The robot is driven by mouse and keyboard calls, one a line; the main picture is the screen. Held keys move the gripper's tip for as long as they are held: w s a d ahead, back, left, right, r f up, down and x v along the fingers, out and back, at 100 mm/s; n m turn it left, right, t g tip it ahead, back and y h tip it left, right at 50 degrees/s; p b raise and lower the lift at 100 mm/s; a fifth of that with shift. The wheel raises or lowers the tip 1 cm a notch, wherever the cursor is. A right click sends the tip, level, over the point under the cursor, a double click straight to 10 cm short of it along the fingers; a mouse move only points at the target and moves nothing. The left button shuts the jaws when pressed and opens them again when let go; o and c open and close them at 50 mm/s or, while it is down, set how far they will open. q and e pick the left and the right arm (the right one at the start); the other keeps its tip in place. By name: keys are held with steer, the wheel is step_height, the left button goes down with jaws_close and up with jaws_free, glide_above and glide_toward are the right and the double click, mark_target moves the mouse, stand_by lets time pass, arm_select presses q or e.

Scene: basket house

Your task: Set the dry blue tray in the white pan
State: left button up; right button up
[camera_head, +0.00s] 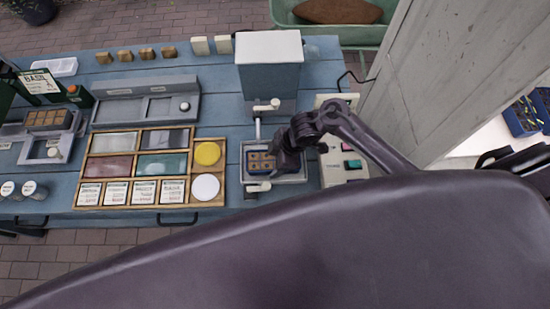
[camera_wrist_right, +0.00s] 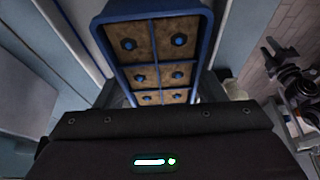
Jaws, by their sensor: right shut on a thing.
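The blue tray (camera_head: 259,162) holds several light brown blocks and sits within the outline of the pale white-grey pan (camera_head: 291,178), below the grey tank. In the right wrist view the blue tray (camera_wrist_right: 207,40) fills the top middle, and its brown blocks have blue dots. My right gripper (camera_head: 283,160) is shut on the tray's right side. Its fingertips are hidden in the wrist view. I cannot tell whether the tray touches the pan floor. My left gripper is not in view.
The grey tank (camera_head: 269,65) with a tap stands just behind the pan. A switch box (camera_head: 343,165) is close on the right. A wooden organizer (camera_head: 148,208) with cards and lids lies to the left. A pale wall (camera_head: 440,70) rises at the right.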

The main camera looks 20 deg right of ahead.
steer(key=shift+f, duration=0.4)
stand_by(0.3)
steer(key=o, duration=1)
steer(key=shift+o, duration=0.7)
steer(key=shift+s+f, duration=0.1)
steer(key=shift+c, duration=0.4)
